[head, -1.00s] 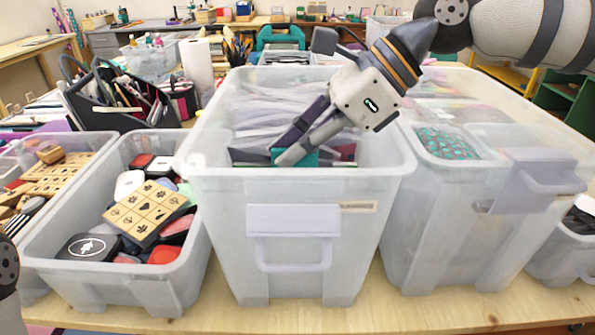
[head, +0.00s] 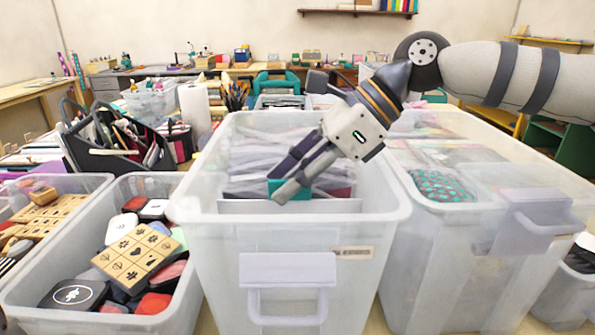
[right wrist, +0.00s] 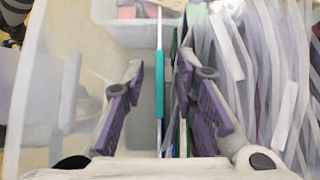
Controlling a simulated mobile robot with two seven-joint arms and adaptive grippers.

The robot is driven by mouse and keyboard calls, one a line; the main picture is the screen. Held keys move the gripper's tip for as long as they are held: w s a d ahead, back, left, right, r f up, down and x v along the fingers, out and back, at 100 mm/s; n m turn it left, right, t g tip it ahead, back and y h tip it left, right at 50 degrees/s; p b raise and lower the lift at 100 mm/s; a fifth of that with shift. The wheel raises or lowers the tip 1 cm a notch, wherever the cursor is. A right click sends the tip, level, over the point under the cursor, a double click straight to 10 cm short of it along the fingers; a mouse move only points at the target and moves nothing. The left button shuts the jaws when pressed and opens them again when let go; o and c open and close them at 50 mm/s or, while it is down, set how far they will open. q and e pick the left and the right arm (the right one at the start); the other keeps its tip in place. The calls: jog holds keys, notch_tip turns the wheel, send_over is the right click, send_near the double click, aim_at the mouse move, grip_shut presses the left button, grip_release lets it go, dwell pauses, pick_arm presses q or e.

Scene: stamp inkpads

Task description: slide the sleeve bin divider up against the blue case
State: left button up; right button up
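The sleeve bin divider is a thin pale panel with a teal tab (head: 294,188), standing upright across the near part of the middle clear bin (head: 290,222). In the right wrist view its thin edge and teal tab (right wrist: 159,88) run between my purple-padded fingers. My right gripper (head: 290,180) reaches down into the bin at the tab. Its fingers (right wrist: 163,105) are apart, one on each side of the divider, with gaps visible. Thin dark blue and green edges stand close beside the divider; I cannot tell which is the blue case. My left gripper is out of view.
Clear sleeves (right wrist: 225,60) fill the bin beyond the divider. A bin of stamps and inkpads (head: 185,315) stands left, and a large lidded clear bin (head: 455,255) stands right, close beside the middle one. The bin's near end looks empty in the wrist view.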

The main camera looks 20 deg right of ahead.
jog(key=v, duration=1.2)
jog(key=shift+f, duration=0.15)
